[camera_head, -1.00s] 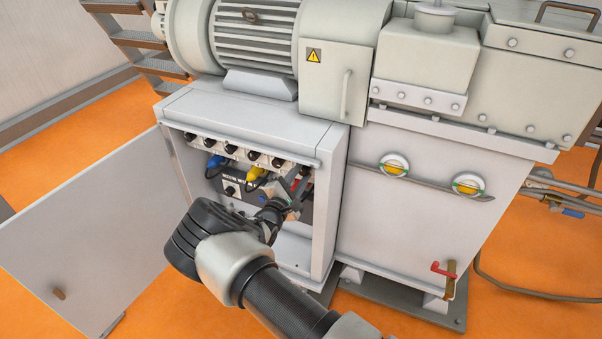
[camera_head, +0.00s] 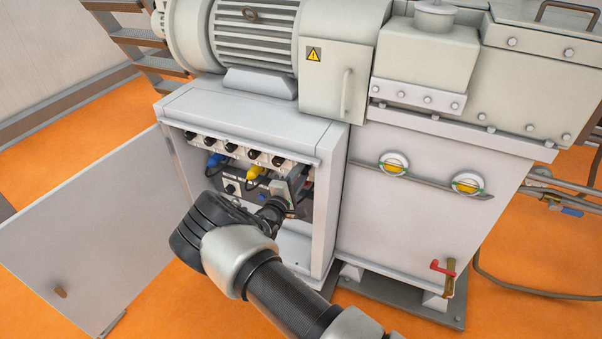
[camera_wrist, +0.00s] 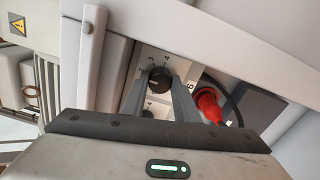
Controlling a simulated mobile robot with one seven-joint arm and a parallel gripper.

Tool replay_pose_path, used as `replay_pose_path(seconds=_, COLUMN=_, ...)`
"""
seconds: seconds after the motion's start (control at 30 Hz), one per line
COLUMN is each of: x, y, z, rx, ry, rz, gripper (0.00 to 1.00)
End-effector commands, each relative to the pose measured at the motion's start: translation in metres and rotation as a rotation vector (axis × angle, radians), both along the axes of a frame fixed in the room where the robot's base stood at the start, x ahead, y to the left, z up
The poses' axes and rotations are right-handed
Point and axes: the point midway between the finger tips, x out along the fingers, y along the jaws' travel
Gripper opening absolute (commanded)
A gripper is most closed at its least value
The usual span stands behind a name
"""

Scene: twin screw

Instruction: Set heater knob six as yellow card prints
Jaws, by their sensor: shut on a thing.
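A black knob (camera_wrist: 160,78) with printed numbers around it sits between the two fingers of my gripper (camera_wrist: 160,88) in the wrist view. The gripper is shut on this knob. In the head view, my gripper (camera_head: 288,190) reaches into the right side of the open cabinet, at the right end of a row of black knobs (camera_head: 255,155). The gripped knob is hidden there. A printed 6 shows beside a red plug (camera_wrist: 208,104) in the wrist view. I cannot make out a yellow card in either view.
The cabinet door (camera_head: 90,230) stands open to the left. Blue (camera_head: 215,160) and yellow (camera_head: 256,173) plugs with cables are below the knobs. The cabinet's right side wall (camera_head: 328,205) is close to my gripper. Orange floor is clear in front.

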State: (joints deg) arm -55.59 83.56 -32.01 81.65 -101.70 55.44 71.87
Motion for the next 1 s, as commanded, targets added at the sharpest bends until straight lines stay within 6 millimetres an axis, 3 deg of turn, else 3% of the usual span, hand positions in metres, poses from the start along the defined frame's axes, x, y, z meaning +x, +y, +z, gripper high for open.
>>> replay_pose_path(seconds=0.17, x=-0.001, y=0.001, z=-0.001, rx=0.0, ry=0.002, rz=0.001, gripper=0.05)
replay_pose_path(seconds=0.2, x=-0.001, y=0.001, z=-0.001, rx=0.0, ry=0.002, rz=0.001, gripper=0.34)
replay_pose_path(seconds=0.3, x=0.0, y=0.001, z=-0.001, rx=-0.001, ry=0.001, rz=0.001, gripper=0.46)
replay_pose_path(seconds=0.67, x=-0.005, y=0.003, z=0.0, rx=-0.001, ry=0.002, rz=0.001, gripper=0.46)
replay_pose_path(seconds=0.77, x=-0.017, y=0.008, z=0.001, rx=-0.001, ry=0.002, rz=0.003, gripper=0.46)
replay_pose_path(seconds=1.0, x=-0.07, y=0.027, z=0.002, rx=-0.002, ry=0.003, rz=0.005, gripper=0.46)
